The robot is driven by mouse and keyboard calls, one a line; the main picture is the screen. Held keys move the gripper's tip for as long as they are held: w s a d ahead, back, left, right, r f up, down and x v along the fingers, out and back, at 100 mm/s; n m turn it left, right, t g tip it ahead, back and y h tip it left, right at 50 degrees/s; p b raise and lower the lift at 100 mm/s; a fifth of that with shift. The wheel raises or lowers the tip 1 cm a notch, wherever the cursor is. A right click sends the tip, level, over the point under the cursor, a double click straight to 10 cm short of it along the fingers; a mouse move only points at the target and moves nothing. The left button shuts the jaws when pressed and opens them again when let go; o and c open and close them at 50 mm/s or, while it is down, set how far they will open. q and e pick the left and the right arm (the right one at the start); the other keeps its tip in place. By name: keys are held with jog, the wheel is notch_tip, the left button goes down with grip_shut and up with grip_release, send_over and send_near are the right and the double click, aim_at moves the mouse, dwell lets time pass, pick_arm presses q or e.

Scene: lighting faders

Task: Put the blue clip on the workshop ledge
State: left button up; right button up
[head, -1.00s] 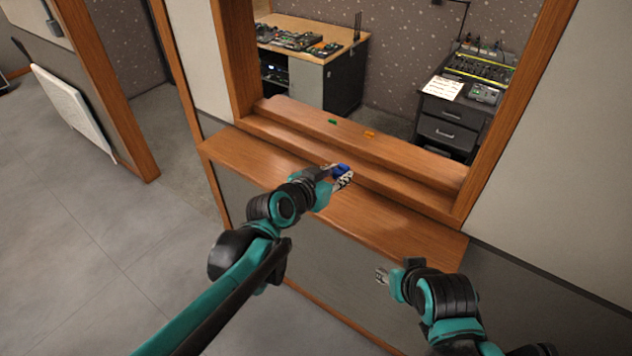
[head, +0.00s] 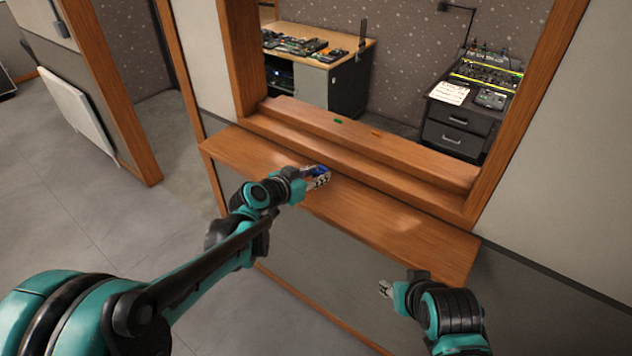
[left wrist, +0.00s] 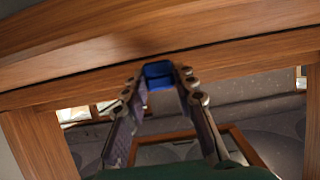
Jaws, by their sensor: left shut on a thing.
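The blue clip (left wrist: 158,74) is held between the two fingertips of my left gripper (left wrist: 160,82) in the left wrist view. In the head view the blue clip (head: 316,170) shows as a small blue patch at my left gripper (head: 318,177). That gripper is over the near wooden counter, in front of the raised wooden sill (head: 360,148) of the window opening. Whether the clip touches wood is unclear. My right gripper (head: 385,289) is low in front of the counter's panel, apart from the clip; its jaws are too small to read.
A green piece (head: 338,121) and an orange piece (head: 376,133) lie on the raised sill. The near counter (head: 410,230) is bare to the right. Wooden posts frame the opening. Beyond it stand a desk (head: 345,66) with equipment and a drawer cabinet (head: 450,128) with a fader console.

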pick_arm(q)
jog(key=shift+w+f, duration=0.1)
jog(key=shift+f, duration=0.6)
jog(key=o, duration=1)
jog(key=shift+f, duration=0.1)
jog(key=shift+c, duration=0.2)
